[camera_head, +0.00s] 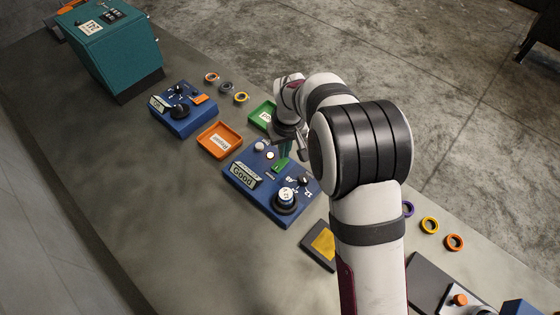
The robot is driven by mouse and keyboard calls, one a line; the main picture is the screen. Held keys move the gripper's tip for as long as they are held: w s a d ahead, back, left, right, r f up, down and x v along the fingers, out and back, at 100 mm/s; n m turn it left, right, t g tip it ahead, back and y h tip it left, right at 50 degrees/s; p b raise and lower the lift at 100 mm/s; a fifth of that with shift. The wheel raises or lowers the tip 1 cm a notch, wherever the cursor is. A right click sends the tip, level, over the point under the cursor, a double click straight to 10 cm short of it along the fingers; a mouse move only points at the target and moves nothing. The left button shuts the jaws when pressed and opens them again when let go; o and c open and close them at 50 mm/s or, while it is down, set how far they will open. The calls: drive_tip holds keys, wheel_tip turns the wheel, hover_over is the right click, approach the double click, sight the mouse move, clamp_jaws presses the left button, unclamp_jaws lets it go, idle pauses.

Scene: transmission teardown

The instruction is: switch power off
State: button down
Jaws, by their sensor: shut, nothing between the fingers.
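A blue control box (262,205) with a display reading GOOD, several small knobs and a large dark dial stands in the middle of the table. A smaller blue box (184,121) with a black knob, an orange part and a small display stands further left. Which switch controls the power cannot be told at this size. My gripper (300,148) is at the upper right edge of the middle box, by a green part on it. The arm partly hides the gripper and the box's right side. The gripper is shut and nothing shows in it.
A teal cabinet (118,62) stands at the back left. Several coloured rings lie along the table's right edge. A dark pad with a yellow patch (323,243) lies nearer. The left table area is clear.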

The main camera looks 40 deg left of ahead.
sight(284, 160)
drive_tip(key=shift+f, duration=0.85)
drive_tip(key=shift+r, duration=3.55)
drive_tip(key=s+d+r+m, duration=0.1)
drive_tip(key=d+r+m, duration=0.35)
drive_tip(key=d, duration=0.65)
drive_tip(key=d+r+m, duration=0.4)
drive_tip(key=d+r, duration=0.2)
drive_tip(key=d, duration=0.6)
drive_tip(key=s+d+m+g, duration=0.1)
drive_tip(key=s+d+m, duration=0.8)
drive_tip(key=s+d, duration=0.4)
drive_tip(key=s+f, duration=0.1)
drive_tip(key=s, duration=0.3)
